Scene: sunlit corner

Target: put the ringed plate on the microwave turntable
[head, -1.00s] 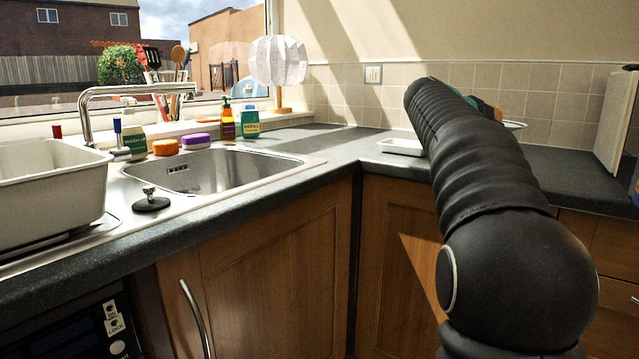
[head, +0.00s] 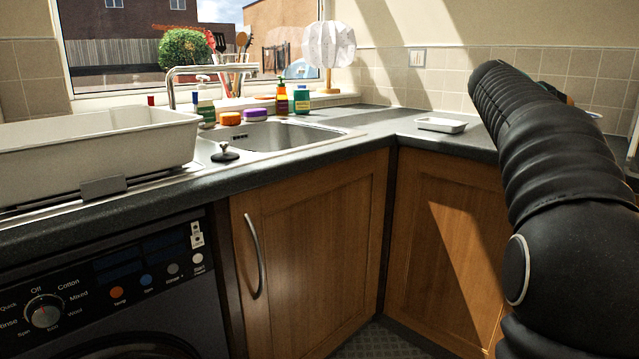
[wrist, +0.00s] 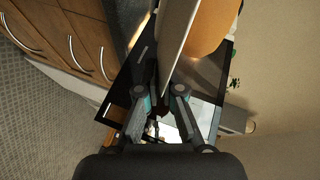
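In the wrist view, my gripper (wrist: 160,98) has its two fingers closed on the edge of a pale plate (wrist: 176,42). The plate is seen nearly edge-on and extends away from the fingertips; its ring pattern cannot be made out. In the head view, a small white sliver of the plate (head: 594,114) shows past my arm at the right, above the counter. My arm hides most of the gripper there. I cannot identify the microwave or its turntable in either view.
A white dish (head: 441,125) sits on the corner counter. A washing machine (head: 110,290) stands below. In the wrist view, a dark glossy surface (wrist: 212,72) and a tan shape (wrist: 212,28) lie beyond the plate.

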